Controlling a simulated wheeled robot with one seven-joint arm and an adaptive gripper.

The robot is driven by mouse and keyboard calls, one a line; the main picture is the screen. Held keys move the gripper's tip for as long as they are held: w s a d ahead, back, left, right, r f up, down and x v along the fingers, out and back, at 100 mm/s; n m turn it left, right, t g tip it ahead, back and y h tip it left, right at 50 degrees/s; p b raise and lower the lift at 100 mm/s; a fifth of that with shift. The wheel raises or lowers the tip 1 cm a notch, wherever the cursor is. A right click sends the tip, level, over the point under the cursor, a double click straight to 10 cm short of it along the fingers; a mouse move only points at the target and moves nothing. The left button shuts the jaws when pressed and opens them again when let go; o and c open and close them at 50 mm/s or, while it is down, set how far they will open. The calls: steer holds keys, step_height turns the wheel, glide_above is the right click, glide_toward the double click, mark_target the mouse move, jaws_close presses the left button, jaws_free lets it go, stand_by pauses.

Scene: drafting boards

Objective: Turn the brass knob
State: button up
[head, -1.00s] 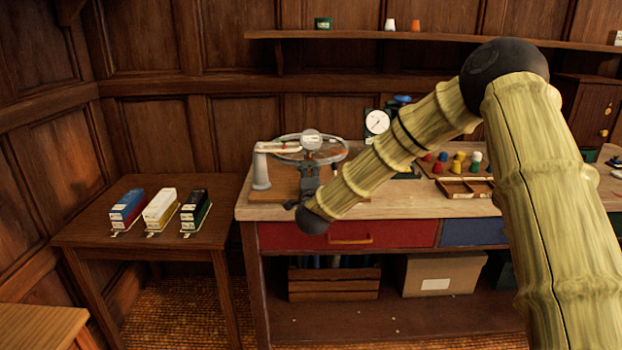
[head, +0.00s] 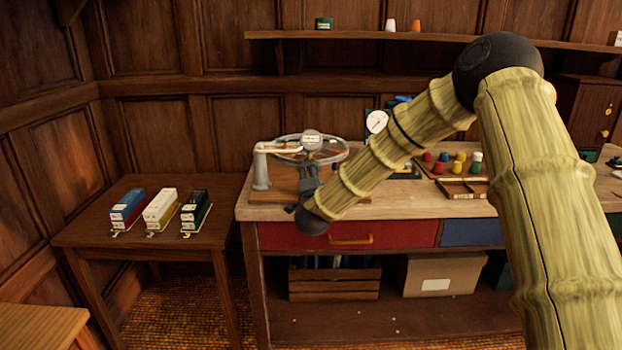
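On the left end of the workbench (head: 400,208) stands a fixture with a grey post (head: 261,168), a pale arm and a spoked wheel (head: 338,154). A small white round part (head: 312,140) sits at the wheel's top. My gripper (head: 310,168) is at the near side of the wheel, pointing up and away; contact cannot be made out. Its fingers are small and dark, so open or shut is unclear. No brass knob shows clearly on the fixture; any there may be hidden by my gripper. A small brass-coloured knob (head: 606,134) shows on the cabinet (head: 585,110) at right.
A dial gauge (head: 377,122) and a tray of coloured pieces (head: 462,186) stand behind and right of my forearm. A red drawer (head: 285,236) is below the bench top.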

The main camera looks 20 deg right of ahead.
steer(key=v, duration=1.2)
stand_by(0.4)
steer(key=s+a+f+n+g+y+p, duration=0.1)
steer(key=s+f+n+g+y, duration=0.15)
steer(key=s+f, duration=0.55)
steer(key=s+a+f+n+g+y+p, duration=0.1)
steer(key=s+a+f+n+g, duration=0.25)
steer(key=f, duration=0.85)
steer(key=s+f+n+g+y+p, duration=0.15)
steer(key=s+f+n, duration=0.25)
steer(key=s+f, duration=0.5)
steer(key=s+d+f+n+g+p, duration=0.1)
steer(key=s+f+n+g, duration=0.1)
steer(key=s, duration=0.8)
steer(key=s+d+f+n+g, duration=0.1)
steer(key=s+f+n+g, duration=0.2)
steer(key=s+f, duration=0.3)
steer(key=s+d+f+n+g+p, duration=0.1)
steer(key=s+f+g, duration=0.3)
steer(key=s, duration=1.1)
steer(key=shift+s+f+n+g+p, duration=0.2)
steer(key=shift+f+n+g+p, duration=0.2)
steer(key=shift+n, duration=0.5)
steer(key=shift+d, duration=0.15)
